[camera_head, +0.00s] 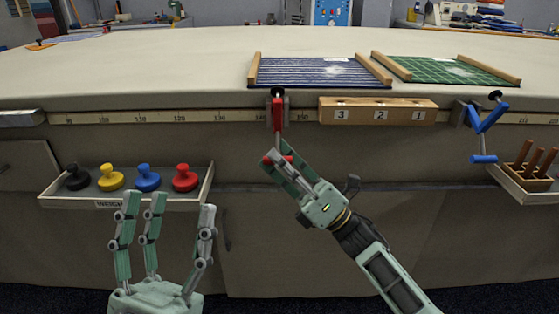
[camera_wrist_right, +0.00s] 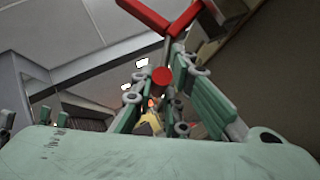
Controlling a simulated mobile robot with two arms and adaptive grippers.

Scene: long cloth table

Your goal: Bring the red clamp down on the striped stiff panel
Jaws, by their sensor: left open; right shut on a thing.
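The red clamp (camera_head: 277,112) is fixed at the table's front edge, below the near left corner of the striped panel. The blue-and-white striped panel (camera_head: 318,72) lies on the table top between two wooden bars. My right gripper (camera_head: 279,156) is shut on the clamp's red handle end, below the table edge. In the right wrist view the red clamp (camera_wrist_right: 165,18) rises above the fingers, and its round red handle end (camera_wrist_right: 161,79) sits between them. My left gripper (camera_head: 170,210) is open and empty, in front of the weight tray at the left.
A green checked panel (camera_head: 450,70) lies right of the striped one. A blue clamp (camera_head: 487,120) is at the right edge, near a tray of wooden pegs (camera_head: 525,186). A numbered wooden block (camera_head: 378,110) is on the front edge. A tray (camera_head: 120,203) holds several coloured weights.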

